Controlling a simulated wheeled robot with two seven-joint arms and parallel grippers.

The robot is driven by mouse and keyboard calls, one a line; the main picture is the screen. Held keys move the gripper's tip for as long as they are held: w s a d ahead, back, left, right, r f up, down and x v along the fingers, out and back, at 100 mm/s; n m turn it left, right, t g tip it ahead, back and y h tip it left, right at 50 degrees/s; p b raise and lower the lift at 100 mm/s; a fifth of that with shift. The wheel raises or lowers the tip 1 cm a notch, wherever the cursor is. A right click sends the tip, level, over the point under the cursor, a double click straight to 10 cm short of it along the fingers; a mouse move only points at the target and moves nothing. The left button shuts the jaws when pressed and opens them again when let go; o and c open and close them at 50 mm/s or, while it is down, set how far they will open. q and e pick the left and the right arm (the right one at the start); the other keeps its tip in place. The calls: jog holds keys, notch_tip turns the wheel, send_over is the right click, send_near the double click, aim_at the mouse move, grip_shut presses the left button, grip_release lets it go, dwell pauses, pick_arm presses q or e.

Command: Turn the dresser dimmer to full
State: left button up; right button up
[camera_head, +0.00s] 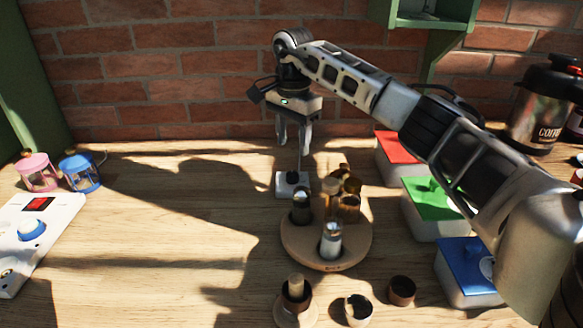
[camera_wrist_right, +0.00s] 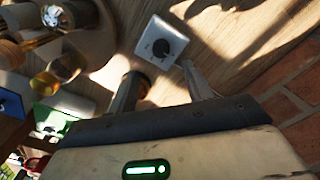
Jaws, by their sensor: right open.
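A small white box with a dark round knob, which I take for the dimmer (camera_head: 291,184), sits on the wooden table behind the round wooden stand. In the right wrist view, the dimmer (camera_wrist_right: 161,43) shows its dark knob with a light pointer mark. My right gripper (camera_head: 293,145) points down above and slightly behind the dimmer. Its fingers are apart with nothing between them. In the wrist view the right gripper (camera_wrist_right: 163,72) has its fingertips just short of the box, apart from the knob. My left gripper is not in view.
The round wooden stand (camera_head: 298,246) with several shakers stands just in front of the dimmer. Lidded boxes in red (camera_head: 400,148), green (camera_head: 432,200) and blue (camera_head: 465,268) stand to the right. A white panel with a blue knob (camera_head: 32,227) lies at left. A brick wall rises behind.

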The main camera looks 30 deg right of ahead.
aim_at(292, 174)
notch_tip(292, 174, down, 8)
jog(key=shift+w+f, duration=0.1)
jog(key=shift+f, duration=0.1)
jog(key=c, duration=1)
